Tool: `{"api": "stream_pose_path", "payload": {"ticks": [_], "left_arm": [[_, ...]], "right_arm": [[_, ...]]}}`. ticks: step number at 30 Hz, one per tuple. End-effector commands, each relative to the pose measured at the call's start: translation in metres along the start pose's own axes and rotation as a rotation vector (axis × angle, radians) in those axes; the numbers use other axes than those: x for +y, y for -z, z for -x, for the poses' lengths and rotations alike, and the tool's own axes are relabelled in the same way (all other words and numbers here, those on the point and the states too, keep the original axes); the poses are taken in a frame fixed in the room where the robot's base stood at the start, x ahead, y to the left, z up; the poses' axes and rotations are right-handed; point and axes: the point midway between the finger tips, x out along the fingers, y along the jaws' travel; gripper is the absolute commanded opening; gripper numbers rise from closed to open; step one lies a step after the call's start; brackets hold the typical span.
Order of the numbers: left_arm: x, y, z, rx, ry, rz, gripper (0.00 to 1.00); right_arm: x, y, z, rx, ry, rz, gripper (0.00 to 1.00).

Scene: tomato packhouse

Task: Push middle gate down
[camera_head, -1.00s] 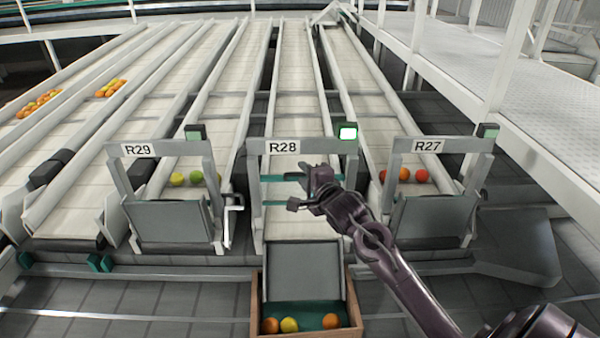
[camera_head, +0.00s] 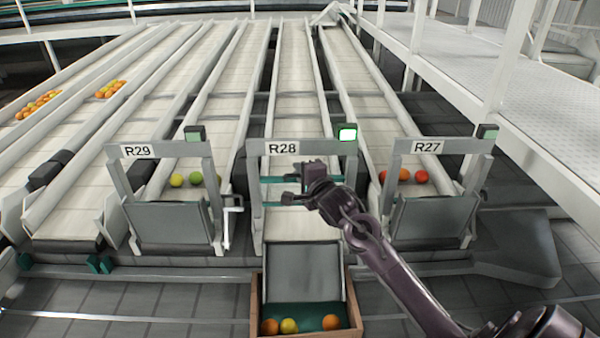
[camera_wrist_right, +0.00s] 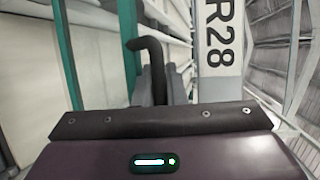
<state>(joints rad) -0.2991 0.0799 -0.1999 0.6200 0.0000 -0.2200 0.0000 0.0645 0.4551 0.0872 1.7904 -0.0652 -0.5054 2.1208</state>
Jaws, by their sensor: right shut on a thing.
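Teal bars (camera_head: 272,180) cross the frame opening. My right gripper (camera_head: 298,184) is in front of this opening. The right wrist view shows a dark hooked bar (camera_wrist_right: 152,62) at the grey fingers (camera_wrist_right: 148,88); the gripper is shut on it, though the grip itself is partly hidden. The R28 label (camera_wrist_right: 217,35) is beside it. My left gripper is not in view.
Gates R29 (camera_head: 170,222) and R27 (camera_head: 430,218) stand upright on either side, with tomatoes (camera_head: 196,178) behind them. A few tomatoes (camera_head: 289,326) lie in the crate. A raised walkway (camera_head: 470,80) runs along the right.

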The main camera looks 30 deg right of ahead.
Motion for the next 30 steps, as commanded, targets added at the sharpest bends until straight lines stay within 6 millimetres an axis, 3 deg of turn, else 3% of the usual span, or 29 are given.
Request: {"api": "stream_pose_path", "payload": {"ticks": [5, 12, 15, 27, 28, 30], "left_arm": [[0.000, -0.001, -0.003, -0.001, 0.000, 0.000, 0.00], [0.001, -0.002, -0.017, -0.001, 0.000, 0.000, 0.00], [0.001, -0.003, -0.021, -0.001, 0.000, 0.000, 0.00], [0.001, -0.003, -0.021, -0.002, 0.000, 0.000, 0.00], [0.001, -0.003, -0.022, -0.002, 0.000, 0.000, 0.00], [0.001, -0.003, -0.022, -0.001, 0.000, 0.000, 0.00]], "right_arm": [[0.009, 0.000, -0.002, -0.001, -0.003, -0.003, 0.00], [0.066, 0.004, -0.012, -0.001, -0.009, -0.006, 0.00], [0.081, 0.005, -0.015, -0.002, -0.006, -0.004, 0.00], [0.092, 0.006, -0.016, -0.002, -0.009, -0.001, 0.00], [0.092, 0.006, -0.016, -0.002, -0.010, -0.001, 0.12], [0.093, 0.006, -0.016, -0.002, -0.010, -0.001, 0.21]]}}
